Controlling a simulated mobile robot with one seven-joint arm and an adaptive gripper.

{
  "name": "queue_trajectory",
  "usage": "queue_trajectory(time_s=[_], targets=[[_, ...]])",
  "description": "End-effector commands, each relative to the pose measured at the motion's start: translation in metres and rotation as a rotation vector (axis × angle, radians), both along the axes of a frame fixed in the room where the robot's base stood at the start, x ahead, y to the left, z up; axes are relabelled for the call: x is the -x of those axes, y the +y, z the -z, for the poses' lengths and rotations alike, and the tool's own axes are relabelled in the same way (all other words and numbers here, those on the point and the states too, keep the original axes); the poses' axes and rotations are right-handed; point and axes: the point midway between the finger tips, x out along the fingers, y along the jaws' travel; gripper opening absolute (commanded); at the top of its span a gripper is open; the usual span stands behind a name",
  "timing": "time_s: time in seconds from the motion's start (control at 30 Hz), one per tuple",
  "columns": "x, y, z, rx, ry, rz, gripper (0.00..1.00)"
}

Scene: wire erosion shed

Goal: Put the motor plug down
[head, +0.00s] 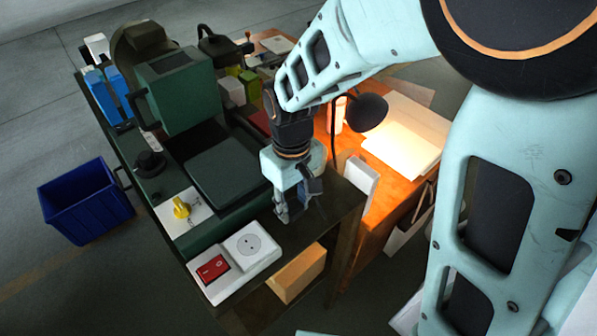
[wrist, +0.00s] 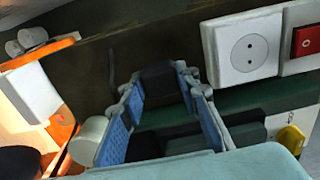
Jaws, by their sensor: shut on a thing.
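My gripper (head: 287,207) hangs fingers-down over the dark machine bench, right of and a little beyond the white socket. In the wrist view my gripper (wrist: 160,86) has its blue-padded fingers shut on a black block, the motor plug (wrist: 158,80). A thin dark cord shows just left of it. In the head view the fingers mostly hide the plug. I cannot tell whether it touches the bench surface. The white round socket (head: 249,246) is empty on the front edge of the bench; it also shows in the wrist view (wrist: 247,53).
A red switch (head: 213,269) sits left of the socket, and a yellow knob (head: 181,208) behind it. A green machine (head: 182,88) stands at the back. An orange desk (head: 378,192) with a lit black lamp (head: 367,111) is to the right. A blue crate (head: 85,203) is on the floor.

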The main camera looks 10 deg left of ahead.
Motion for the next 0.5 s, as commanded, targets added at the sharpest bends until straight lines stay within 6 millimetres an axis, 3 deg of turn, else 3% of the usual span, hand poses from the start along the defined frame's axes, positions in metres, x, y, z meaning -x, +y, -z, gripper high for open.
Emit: queue_trajectory(time_s=[0.2,0.5], targets=[[0.005,-0.002,0.033,0.001,0.001,-0.002,0.00],[0.005,-0.002,0.032,0.000,0.000,-0.002,0.00]])
